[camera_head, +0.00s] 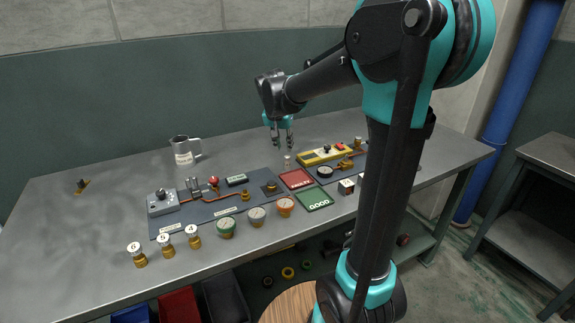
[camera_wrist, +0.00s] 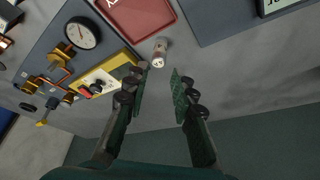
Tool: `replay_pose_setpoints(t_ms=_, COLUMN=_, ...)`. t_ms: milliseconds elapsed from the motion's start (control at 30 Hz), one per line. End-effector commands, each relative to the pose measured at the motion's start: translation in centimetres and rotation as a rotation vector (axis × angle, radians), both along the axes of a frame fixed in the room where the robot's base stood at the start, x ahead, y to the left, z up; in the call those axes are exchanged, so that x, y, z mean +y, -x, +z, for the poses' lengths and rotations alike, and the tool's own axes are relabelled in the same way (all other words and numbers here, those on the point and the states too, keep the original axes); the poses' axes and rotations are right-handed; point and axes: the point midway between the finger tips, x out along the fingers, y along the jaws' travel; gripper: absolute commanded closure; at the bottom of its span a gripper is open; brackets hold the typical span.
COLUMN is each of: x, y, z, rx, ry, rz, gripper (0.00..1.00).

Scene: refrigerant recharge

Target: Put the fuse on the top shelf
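A small pale cylinder with a dark-reddish end, seemingly the fuse (camera_head: 287,161), stands on the table behind the red tray. It also shows in the wrist view (camera_wrist: 159,50), just ahead of the gap between my fingertips. My gripper (camera_head: 281,143) points down above and slightly left of it in the head view, and is open and empty. In the wrist view my gripper (camera_wrist: 159,72) has both fingers apart, not touching the cylinder. I cannot tell which surface is the top shelf; a grey metal stand (camera_head: 545,155) is at the far right.
The red tray (camera_head: 296,179) and green tray (camera_head: 314,200) lie near the cylinder. A yellow device (camera_head: 322,155) sits to its right. A clear jug (camera_head: 183,152), brass weights (camera_head: 166,246) and a mat with fittings (camera_head: 215,207) are to the left. The rear table strip is mostly clear.

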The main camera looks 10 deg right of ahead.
Motion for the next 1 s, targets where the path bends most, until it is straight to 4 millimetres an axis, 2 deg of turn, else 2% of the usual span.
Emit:
replay_pose_setpoints(t_ms=100, x=-0.5, y=-0.9, z=-2.3, rx=0.000, ry=0.000, rz=-0.002, gripper=0.75)
replay_pose_setpoints(t_ms=233, x=-0.8, y=-1.5, z=-4.1, rx=0.000, ry=0.000, rz=0.000, gripper=0.75)
replay_pose_setpoints(t_ms=500, x=-1.1, y=-2.1, z=-5.7, rx=0.001, ry=0.000, rz=0.000, gripper=0.75)
replay_pose_setpoints(t_ms=800, x=-1.8, y=-3.4, z=-9.4, rx=0.000, ry=0.000, rz=0.000, gripper=0.75)
replay_pose_setpoints(t_ms=1000, x=-1.9, y=-3.6, z=-10.0, rx=0.001, ry=0.000, rz=0.001, gripper=0.75)
